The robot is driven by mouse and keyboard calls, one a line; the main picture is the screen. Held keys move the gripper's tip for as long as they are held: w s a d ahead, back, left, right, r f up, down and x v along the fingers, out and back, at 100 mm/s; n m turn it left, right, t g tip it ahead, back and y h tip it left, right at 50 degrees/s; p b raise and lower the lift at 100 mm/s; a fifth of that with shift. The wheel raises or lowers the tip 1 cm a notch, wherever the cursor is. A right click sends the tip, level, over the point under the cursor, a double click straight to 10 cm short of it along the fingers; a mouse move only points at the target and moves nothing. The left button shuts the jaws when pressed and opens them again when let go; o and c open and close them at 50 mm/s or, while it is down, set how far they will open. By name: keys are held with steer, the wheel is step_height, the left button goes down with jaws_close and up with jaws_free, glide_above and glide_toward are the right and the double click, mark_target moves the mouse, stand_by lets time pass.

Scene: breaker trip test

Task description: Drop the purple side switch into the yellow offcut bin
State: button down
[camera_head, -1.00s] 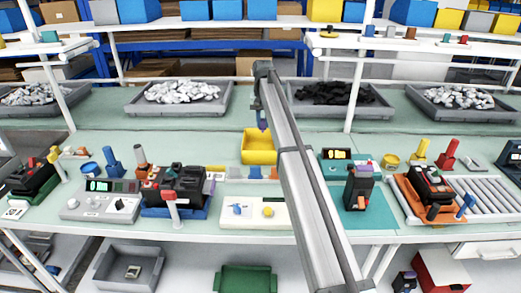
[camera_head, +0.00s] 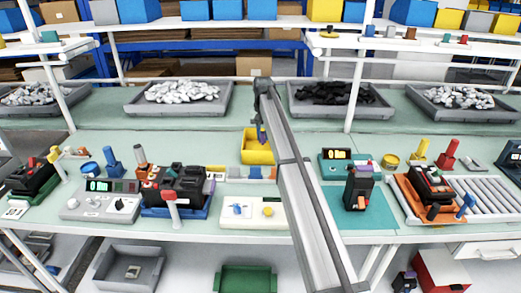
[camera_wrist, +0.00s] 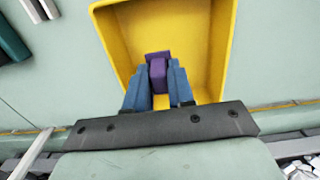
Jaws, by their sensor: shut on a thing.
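The purple side switch (camera_wrist: 158,72) sits between the two blue fingers of my gripper (camera_wrist: 157,85) in the wrist view. My gripper is shut on it and holds it over the opening of the yellow offcut bin (camera_wrist: 222,40). In the head view the yellow offcut bin (camera_head: 256,156) stands on the bench in the middle, and my gripper (camera_head: 262,138) points down at it. The switch is too small to make out clearly in the head view. The wrist view does not show clearly how far the switch is above the bin floor.
Grey trays of white pieces (camera_head: 182,97) and black pieces (camera_head: 338,98) stand behind the bin. A black breaker (camera_head: 358,188) stands on a teal mat at right. A dark device (camera_head: 178,187) is at left. Green bench surface is free left of the bin.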

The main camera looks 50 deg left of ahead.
steer(key=c, duration=0.9)
jaws_free()
step_height(320, 180, up, 14)
steer(key=shift+f, duration=0.1)
stand_by(0.3)
